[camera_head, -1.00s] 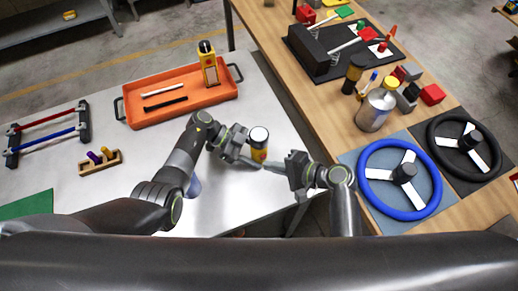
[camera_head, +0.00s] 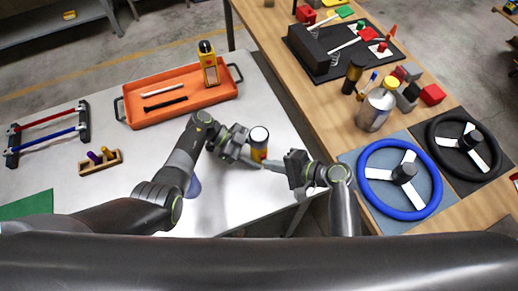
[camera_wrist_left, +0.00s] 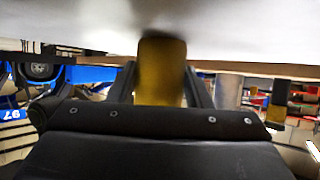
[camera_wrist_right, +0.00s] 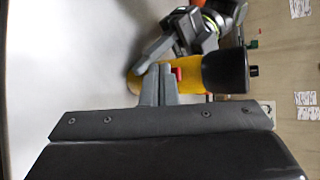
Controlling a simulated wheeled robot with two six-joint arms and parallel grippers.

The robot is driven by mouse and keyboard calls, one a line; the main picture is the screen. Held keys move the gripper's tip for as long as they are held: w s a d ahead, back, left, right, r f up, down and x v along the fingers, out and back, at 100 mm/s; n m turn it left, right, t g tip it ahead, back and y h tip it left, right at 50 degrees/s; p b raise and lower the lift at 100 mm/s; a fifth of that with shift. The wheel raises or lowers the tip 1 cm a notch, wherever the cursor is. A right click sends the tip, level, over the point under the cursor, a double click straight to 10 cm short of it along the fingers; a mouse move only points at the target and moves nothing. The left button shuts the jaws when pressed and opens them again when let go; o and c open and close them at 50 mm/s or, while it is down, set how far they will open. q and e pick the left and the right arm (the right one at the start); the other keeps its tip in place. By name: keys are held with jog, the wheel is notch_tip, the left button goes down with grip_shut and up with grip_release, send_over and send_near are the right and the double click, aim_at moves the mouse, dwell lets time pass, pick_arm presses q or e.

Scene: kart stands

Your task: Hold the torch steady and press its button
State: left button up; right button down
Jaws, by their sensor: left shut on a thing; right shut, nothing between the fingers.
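The torch (camera_head: 258,148) has a yellow body and a dark head with a pale top, and stands upright over the grey table (camera_head: 225,195). My left gripper (camera_head: 247,150) is shut on its body from the left. The yellow body (camera_wrist_left: 161,72) fills the space between the fingers in the left wrist view. My right gripper (camera_head: 272,164) is shut and empty, its tips at the torch's right side. In the right wrist view, the tips (camera_wrist_right: 163,70) are beside the torch's red button (camera_wrist_right: 179,75); I cannot tell if they touch it.
An orange tray (camera_head: 133,113) with two sticks and a yellow device (camera_head: 208,65) lies at the back. A small wooden rack (camera_head: 100,162) is at left. The wooden table (camera_head: 330,110) at right bears a blue wheel (camera_head: 366,185) and a silver can (camera_head: 374,111).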

jog(key=shift+w+a, duration=0.1)
jog(key=shift+w, duration=0.2)
dwell(0.4)
jog(key=shift+s+d, duration=0.2)
jog(key=shift+s, duration=0.3)
jog(key=shift+s+d, duration=0.4)
jog(key=shift+s, duration=0.5)
jog(key=shift+s+d, duration=0.45)
jog(key=shift+s, duration=0.5)
jog(key=shift+s+d, duration=0.4)
jog(key=shift+s, duration=0.5)
